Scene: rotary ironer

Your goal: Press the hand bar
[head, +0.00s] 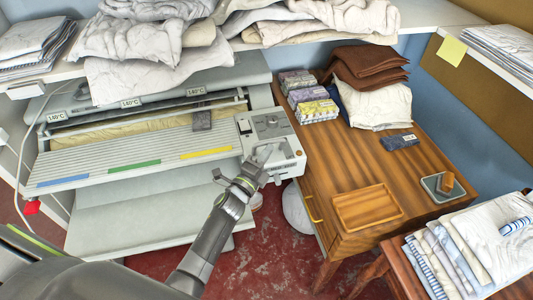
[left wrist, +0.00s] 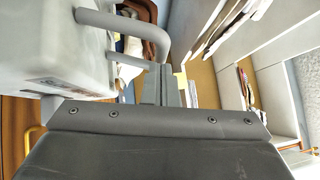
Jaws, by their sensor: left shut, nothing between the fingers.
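The rotary ironer (head: 130,150) stands at the left of the head view, with a white control box (head: 270,130) at its right end. In the left wrist view the pale box (left wrist: 50,50) fills the upper left, and a grey bent tube (left wrist: 130,27), which looks like the hand bar, sticks out from it. My left gripper (head: 263,154) is at the front of the control box; its closed, empty fingers (left wrist: 166,84) show just below the tube's bend. I cannot tell whether they touch it. The bar is not clear in the head view. My right gripper is not in view.
A wooden table (head: 430,165) right of the ironer holds folded cloth, boxes and a small wooden tray (head: 367,207). A shelf (head: 420,15) with piled linen runs above the ironer. Folded linen (head: 470,245) lies on a stand at the lower right. Red floor (head: 270,250) shows in front.

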